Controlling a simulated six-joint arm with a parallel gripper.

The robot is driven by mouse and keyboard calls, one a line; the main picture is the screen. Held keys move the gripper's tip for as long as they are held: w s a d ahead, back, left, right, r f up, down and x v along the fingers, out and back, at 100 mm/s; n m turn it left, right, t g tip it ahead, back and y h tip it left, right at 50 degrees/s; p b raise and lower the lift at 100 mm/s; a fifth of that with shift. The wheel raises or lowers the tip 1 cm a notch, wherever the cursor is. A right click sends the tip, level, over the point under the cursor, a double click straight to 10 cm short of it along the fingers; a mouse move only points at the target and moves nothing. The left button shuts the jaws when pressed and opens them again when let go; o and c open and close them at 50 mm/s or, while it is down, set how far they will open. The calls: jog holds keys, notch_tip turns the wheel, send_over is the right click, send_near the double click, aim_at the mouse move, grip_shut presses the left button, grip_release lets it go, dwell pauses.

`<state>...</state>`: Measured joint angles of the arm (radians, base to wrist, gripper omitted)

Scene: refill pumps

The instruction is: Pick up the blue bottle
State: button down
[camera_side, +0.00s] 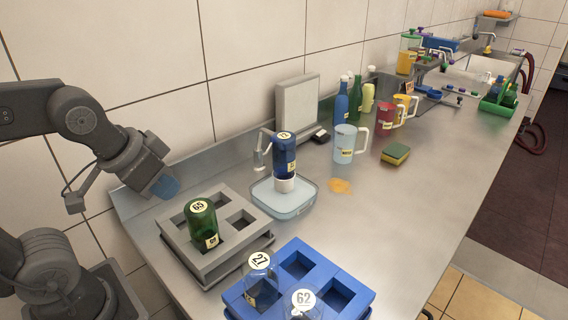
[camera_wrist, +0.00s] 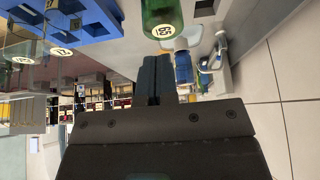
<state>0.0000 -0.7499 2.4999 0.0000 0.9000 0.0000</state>
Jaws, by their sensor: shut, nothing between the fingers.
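A dark blue bottle (camera_side: 284,160) with a number disc on its top end stands on a white collar in a shallow pale-blue dish (camera_side: 262,206). A blue bottle also shows small in the wrist view (camera_wrist: 183,68). Another, slimmer blue bottle (camera_side: 341,104) stands farther back near the wall. My gripper (camera_side: 166,188) is in the air at the left, above the bench's back edge, well apart from the blue bottle. Its fingers (camera_wrist: 154,66) are together with nothing between them.
A grey rack (camera_side: 184,256) holds a green bottle (camera_side: 201,230) between my gripper and the dish. A blue crate (camera_side: 322,272) with clear bottles is at the front. A pale jug (camera_side: 345,146), a sponge (camera_side: 396,153) and an orange spill (camera_side: 340,186) are to the right.

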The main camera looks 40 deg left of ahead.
jog(key=c, duration=1.8)
grip_release()
jog(key=o, duration=1.6)
notch_tip(320, 180, up, 6)
jog(key=n+g+y, duration=0.1)
jog(key=n+g, duration=0.4)
jog(key=n, duration=1.1)
send_over(284, 135)
jog(key=d, duration=0.2)
jog(key=f, duration=0.4)
jog(key=a+f, duration=0.1)
jog(key=f, duration=0.3)
jog(key=a+f, duration=0.1)
jog(key=f, duration=0.4)
